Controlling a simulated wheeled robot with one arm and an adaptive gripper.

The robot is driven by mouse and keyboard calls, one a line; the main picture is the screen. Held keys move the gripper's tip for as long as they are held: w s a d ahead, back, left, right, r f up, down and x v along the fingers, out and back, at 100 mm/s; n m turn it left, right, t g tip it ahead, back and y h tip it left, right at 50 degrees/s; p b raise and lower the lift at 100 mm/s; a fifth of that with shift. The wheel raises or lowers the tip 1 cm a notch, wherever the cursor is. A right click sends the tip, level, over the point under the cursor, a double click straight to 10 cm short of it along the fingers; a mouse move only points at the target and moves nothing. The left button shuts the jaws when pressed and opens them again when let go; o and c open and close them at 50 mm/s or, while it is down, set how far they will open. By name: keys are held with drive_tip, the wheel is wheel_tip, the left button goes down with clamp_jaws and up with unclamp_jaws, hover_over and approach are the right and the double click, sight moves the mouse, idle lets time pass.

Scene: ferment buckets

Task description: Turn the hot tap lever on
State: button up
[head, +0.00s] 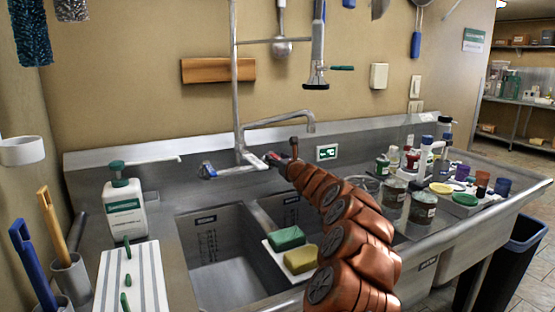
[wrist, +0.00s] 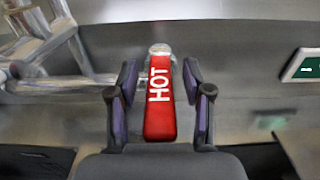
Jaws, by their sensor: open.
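The hot tap lever (wrist: 158,112) is a red bar with white HOT lettering, seen in the middle of the wrist view. My gripper (wrist: 160,80) is open, with one dark finger on each side of the lever. A small gap shows between the lever and each finger. In the head view, the red lever (head: 272,159) sits at the right of the tap base, partly hidden by the end of my arm. The metal tap (head: 240,145) has a spout reaching right over the sink.
A blue-marked lever (head: 208,170) is at the tap's left. A sink basin (head: 215,250) lies in front. A green sponge (head: 287,237) and a yellow sponge (head: 300,260) lie by the divider. Jars (head: 422,205) stand right of my arm, and a soap bottle (head: 124,205) stands left.

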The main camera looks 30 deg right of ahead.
clamp_jaws()
idle(0.5)
